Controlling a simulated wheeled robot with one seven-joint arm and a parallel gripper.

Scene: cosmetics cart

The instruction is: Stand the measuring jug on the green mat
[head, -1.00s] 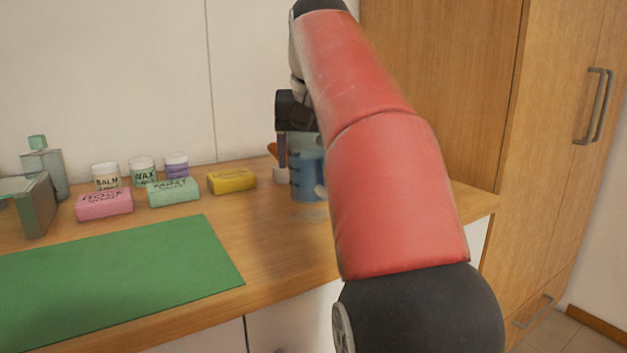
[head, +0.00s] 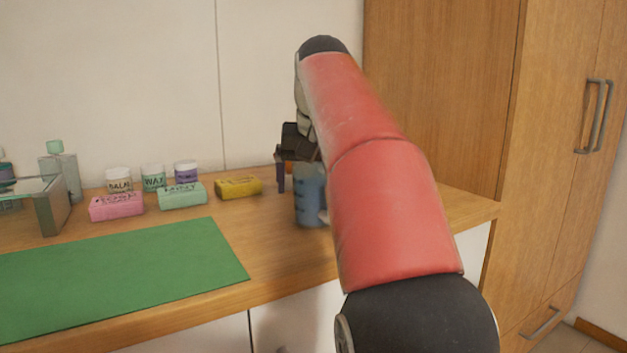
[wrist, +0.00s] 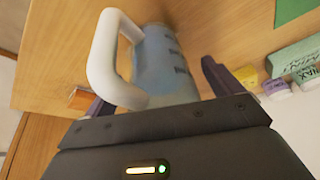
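The measuring jug (head: 309,197) is translucent blue with dark marks and a white handle. It appears upright over the wooden counter, right of the green mat (head: 120,275) and partly hidden by my arm. In the wrist view the jug (wrist: 165,65) lies between my fingers, its handle toward the left finger. My gripper (wrist: 158,92) is open, with gaps beside the jug's body. In the head view my gripper (head: 290,175) is at the jug's upper part, largely hidden behind my arm. The mat is flat and bare, and its corner shows in the wrist view (wrist: 292,8).
Pink (head: 117,207), mint (head: 182,196) and yellow (head: 239,187) soaps lie behind the mat, with small jars (head: 153,177) behind them. A bottle (head: 62,172) and a grey box-like object (head: 52,207) stand at left. A wooden cabinet (head: 440,95) rises at right.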

